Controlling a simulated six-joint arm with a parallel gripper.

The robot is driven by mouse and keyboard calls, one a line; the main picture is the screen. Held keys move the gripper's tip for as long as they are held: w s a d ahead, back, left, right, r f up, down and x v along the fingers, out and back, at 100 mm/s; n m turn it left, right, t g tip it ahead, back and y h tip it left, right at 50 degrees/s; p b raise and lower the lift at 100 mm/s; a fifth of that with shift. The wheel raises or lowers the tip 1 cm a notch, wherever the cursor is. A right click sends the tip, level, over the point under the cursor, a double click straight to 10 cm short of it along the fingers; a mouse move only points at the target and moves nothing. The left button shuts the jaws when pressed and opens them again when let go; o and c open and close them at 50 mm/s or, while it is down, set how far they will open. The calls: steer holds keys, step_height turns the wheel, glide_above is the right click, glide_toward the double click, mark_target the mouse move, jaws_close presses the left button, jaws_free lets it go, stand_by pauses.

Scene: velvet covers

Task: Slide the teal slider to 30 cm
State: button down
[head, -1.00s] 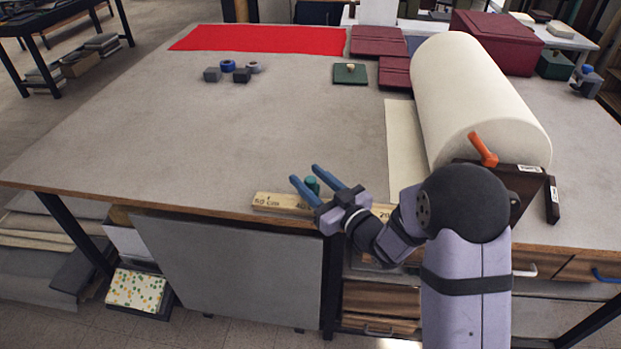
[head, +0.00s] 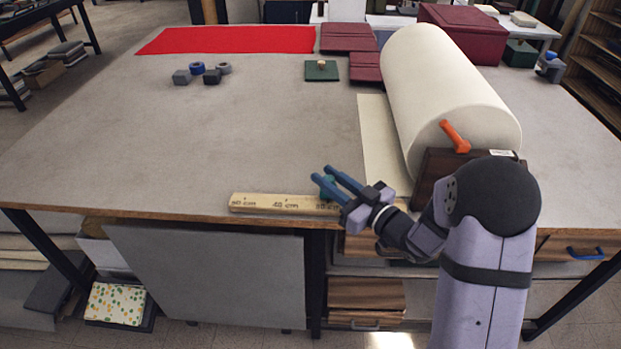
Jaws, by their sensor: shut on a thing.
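A pale wooden ruler (head: 270,203) lies along the table's front edge, with dark marks and lettering on its face. Its right part is hidden behind my gripper. The teal slider (head: 329,180) shows only as a small patch between the blue fingers. My gripper (head: 322,177) reaches in from the right over the ruler and is shut on the slider. The mark that the slider stands at is hidden by the fingers.
A large cream roll (head: 445,95) with an orange handle (head: 455,136) stands to the right. The table's middle and left are clear.

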steer(key=shift+d, duration=0.1)
steer(key=c, duration=1.5)
jaws_free()
steer(key=shift+b+v, duration=0.75)
steer(key=shift+v, duration=2.9)
